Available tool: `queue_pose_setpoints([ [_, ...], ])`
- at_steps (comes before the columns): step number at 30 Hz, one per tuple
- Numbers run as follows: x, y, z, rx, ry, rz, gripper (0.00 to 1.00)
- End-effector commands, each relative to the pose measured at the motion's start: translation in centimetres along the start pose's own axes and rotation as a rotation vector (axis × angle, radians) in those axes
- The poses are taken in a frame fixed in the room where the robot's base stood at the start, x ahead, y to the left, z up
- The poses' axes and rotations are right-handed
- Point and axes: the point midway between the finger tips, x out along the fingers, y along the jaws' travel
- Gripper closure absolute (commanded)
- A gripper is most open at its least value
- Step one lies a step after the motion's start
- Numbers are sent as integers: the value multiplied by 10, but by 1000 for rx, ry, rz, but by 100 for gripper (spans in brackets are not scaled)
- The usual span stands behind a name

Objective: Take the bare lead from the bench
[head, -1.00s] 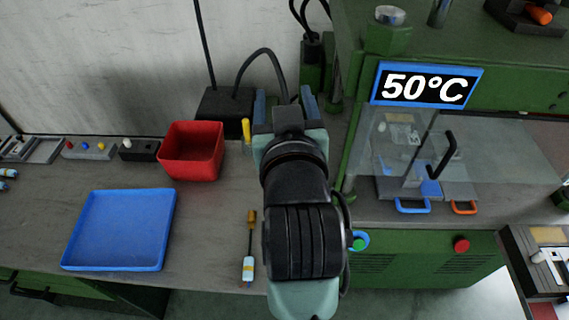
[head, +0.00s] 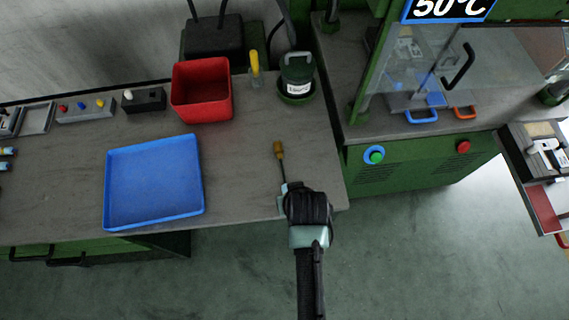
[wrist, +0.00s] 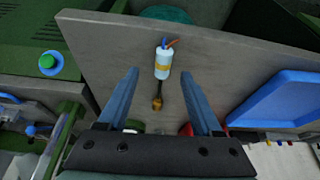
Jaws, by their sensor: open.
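The bare lead lies on the bench (head: 240,150). In the head view its brass-coloured end (head: 279,150) and thin dark cable show, and my gripper (head: 291,188) hides the other end. My gripper (wrist: 160,74) is open and empty. In the wrist view its blue fingers lie either side of the lead. I cannot tell the height left between the fingers and the lead.
A blue tray (head: 195,208) and a red bin (head: 205,115) stand left of the lead. A yellow-handled tool (head: 255,66) and a dark green pot (head: 296,75) stand behind. The glass-doored machine (head: 420,150) is at right. The bench front edge is close to my gripper.

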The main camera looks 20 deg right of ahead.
Motion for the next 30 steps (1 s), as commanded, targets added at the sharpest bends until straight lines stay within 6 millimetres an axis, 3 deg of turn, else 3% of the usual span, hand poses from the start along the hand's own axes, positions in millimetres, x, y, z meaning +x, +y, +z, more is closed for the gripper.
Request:
queue_pose_setpoints([
  [7,13,-1,-3,0,1,0,34],
  [18,53,-4,-9,1,2,1,34],
  [27,57,-4,-9,0,2,0,34],
  [30,57,-4,-9,0,2,0,48],
])
